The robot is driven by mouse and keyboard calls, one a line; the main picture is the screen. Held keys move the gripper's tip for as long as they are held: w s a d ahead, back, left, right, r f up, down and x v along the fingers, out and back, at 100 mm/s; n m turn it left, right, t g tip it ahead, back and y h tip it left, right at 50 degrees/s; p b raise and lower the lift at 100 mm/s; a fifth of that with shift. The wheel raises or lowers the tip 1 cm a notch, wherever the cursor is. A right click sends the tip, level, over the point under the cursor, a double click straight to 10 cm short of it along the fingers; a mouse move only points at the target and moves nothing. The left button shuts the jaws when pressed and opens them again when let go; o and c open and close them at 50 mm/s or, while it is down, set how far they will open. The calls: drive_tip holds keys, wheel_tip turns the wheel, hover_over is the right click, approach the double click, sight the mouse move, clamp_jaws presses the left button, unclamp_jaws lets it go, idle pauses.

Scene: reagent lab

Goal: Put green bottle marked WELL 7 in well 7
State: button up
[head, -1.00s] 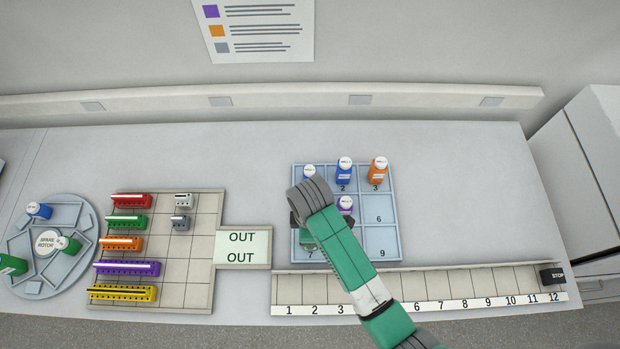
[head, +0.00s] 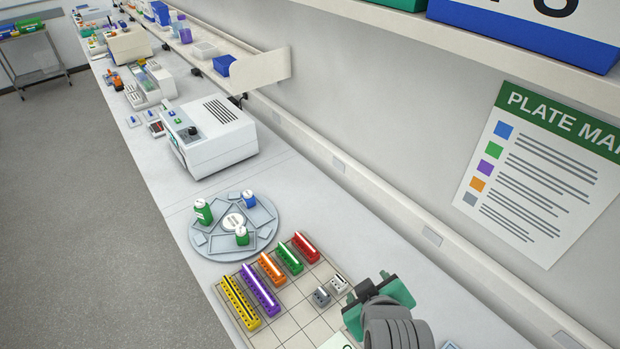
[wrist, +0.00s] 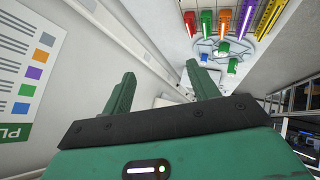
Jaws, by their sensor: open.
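My gripper (head: 367,287) is open and empty, above the right edge of the tiled rack board in the head view. In the wrist view its two green fingers (wrist: 160,72) stand apart with nothing between them. Two green bottles stand on the round grey rotor: a larger one (head: 203,212) at its left and a smaller one (head: 242,236) at its front. My gripper is well to the right of both. I cannot read which is marked WELL 7. The numbered well tray is not clearly visible now, so well 7 is hidden from me.
A blue bottle (head: 249,199) shares the rotor (head: 270,218). Yellow (head: 240,303), purple (head: 260,289), orange (head: 272,268), green (head: 290,258) and red (head: 306,247) racks stand on the board (head: 285,325). A white machine (head: 213,138) stands beyond the rotor.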

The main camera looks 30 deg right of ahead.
drive_tip(key=w+a+r+t, duration=0.25)
drive_tip(key=a+r, duration=0.25)
drive_tip(key=r, duration=0.4)
drive_tip(key=w+a+r+t+y, duration=0.1)
drive_tip(key=a+r+t, duration=0.35)
drive_tip(key=r, duration=0.45)
drive_tip(key=w+a+r+t, duration=0.25)
drive_tip(key=a+r, duration=0.35)
drive_tip(key=r, duration=0.4)
drive_tip(key=s+a+r+t+y, duration=0.1)
drive_tip(key=s+a+r+t, duration=0.2)
drive_tip(key=r, duration=0.4)
drive_tip(key=s+a+r+m+t+y, duration=0.1)
drive_tip(key=s+a+r+t, duration=0.3)
drive_tip(key=a+r, duration=0.4)
drive_tip(key=shift+s+r+y, duration=0.25)
drive_tip(key=shift+s+y, duration=0.45)
drive_tip(key=shift+y, duration=0.1)
